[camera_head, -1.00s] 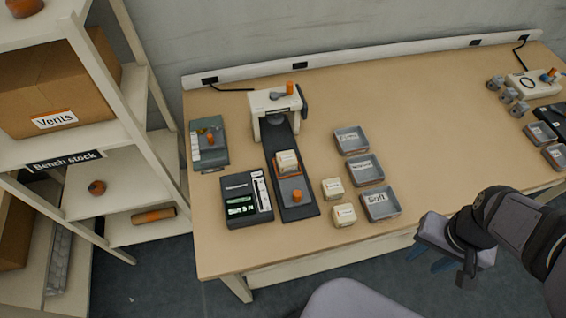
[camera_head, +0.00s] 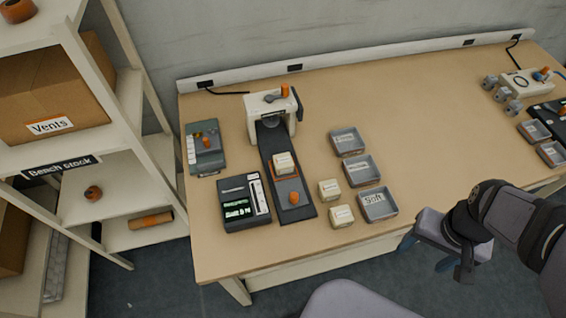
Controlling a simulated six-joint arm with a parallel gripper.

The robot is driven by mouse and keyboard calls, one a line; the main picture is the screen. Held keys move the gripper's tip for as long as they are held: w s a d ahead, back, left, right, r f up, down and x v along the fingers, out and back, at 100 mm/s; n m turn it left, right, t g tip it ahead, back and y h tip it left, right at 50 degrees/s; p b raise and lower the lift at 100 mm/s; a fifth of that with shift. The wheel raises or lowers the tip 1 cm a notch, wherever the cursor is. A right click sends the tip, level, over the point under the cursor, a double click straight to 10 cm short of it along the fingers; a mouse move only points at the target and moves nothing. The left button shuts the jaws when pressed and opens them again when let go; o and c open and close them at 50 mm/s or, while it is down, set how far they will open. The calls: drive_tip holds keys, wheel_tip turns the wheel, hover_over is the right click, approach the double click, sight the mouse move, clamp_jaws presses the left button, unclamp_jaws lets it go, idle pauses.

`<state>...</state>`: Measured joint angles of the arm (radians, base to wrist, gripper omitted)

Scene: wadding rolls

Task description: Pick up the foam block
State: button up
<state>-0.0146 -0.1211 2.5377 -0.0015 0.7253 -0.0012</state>
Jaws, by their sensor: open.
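Three small cream foam blocks with labels are in view. One foam block (camera_head: 285,161) sits in the orange-edged holder on the dark track of the press device (camera_head: 270,102). A second block (camera_head: 329,190) and a third block (camera_head: 341,217) stand on the bench, right of the track and left of the trays. My gripper (camera_head: 425,254) is at the lower right, beyond the bench's front edge. Its bluish fingers are apart with nothing between them. It is well away from all three blocks.
Three grey trays stand right of the blocks; the front tray (camera_head: 378,205) reads "Soft". A dark display unit (camera_head: 244,203) is left of the track. More devices (camera_head: 526,82) stand at the far right. The bench (camera_head: 420,110) is clear between them and the trays.

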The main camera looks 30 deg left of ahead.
drive_tip(key=w+a+r+n, duration=0.2)
drive_tip(key=w+a, duration=0.6)
drive_tip(key=w, duration=0.1)
drive_tip(key=n+p, duration=0.2)
drive_tip(key=n, duration=0.5)
hover_over(283, 160)
drive_tip(key=shift+f, duration=0.65)
drive_tip(key=shift+f+p, duration=1.4)
drive_tip(key=shift+f, duration=2.3)
drive_tip(key=c, duration=1.2)
drive_tip(key=shift+r, duration=0.15)
wheel_tip(283, 160, up, 10)
drive_tip(key=b, duration=0.3)
